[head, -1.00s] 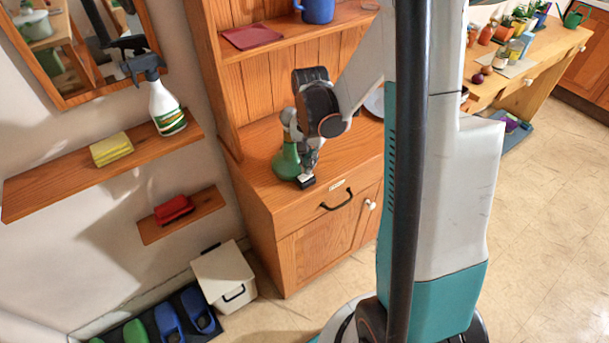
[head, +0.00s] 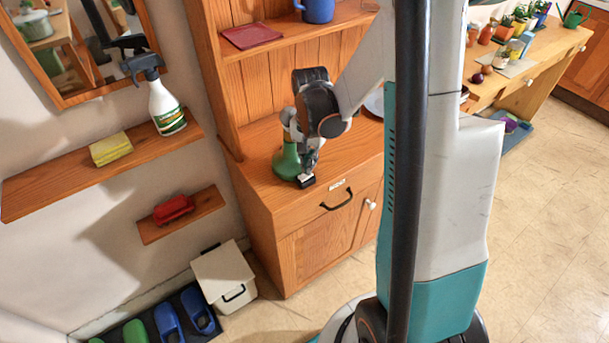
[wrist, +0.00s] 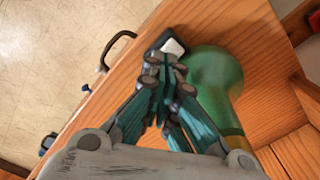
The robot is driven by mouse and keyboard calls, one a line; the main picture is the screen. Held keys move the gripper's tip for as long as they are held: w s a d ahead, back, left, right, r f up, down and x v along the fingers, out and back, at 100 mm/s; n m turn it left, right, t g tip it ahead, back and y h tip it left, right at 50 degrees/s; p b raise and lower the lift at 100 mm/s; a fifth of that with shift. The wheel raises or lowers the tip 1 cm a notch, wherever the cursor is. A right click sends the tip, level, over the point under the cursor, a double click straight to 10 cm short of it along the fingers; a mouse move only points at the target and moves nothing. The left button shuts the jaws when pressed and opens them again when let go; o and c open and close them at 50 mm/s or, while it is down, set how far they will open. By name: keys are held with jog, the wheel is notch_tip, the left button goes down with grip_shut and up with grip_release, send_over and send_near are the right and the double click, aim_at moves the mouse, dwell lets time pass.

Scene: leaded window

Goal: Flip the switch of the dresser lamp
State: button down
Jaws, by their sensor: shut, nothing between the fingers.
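The dresser lamp's green base (head: 287,160) stands on the dresser's wooden top, mostly behind my gripper in the head view; in the wrist view it is a rounded green body (wrist: 216,75). A small black switch box (head: 307,184) with a pale rocker on top sits beside the base, towards the dresser's front edge. It also shows in the wrist view (wrist: 171,42). My gripper (head: 309,170) is shut and empty, its tips (wrist: 160,62) right by the switch box. I cannot tell whether they touch it. The lamp's upper part is hidden by my arm.
The dresser (head: 268,205) has a drawer with a black handle (head: 336,199) below the lamp. A blue mug (head: 317,10) and a dark red item (head: 251,36) are on its upper shelf. A spray bottle (head: 166,107) and sponge (head: 111,149) occupy a wall shelf at left.

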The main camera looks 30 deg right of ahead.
jog(key=shift+f+b, duration=0.8)
jog(key=shift+f, duration=0.15)
dwell(0.4)
jog(key=shift+r, duration=0.15)
jog(key=shift+r+p, duration=2.45)
jog(key=shift+r, duration=1)
jog(key=shift+a, duration=0.1)
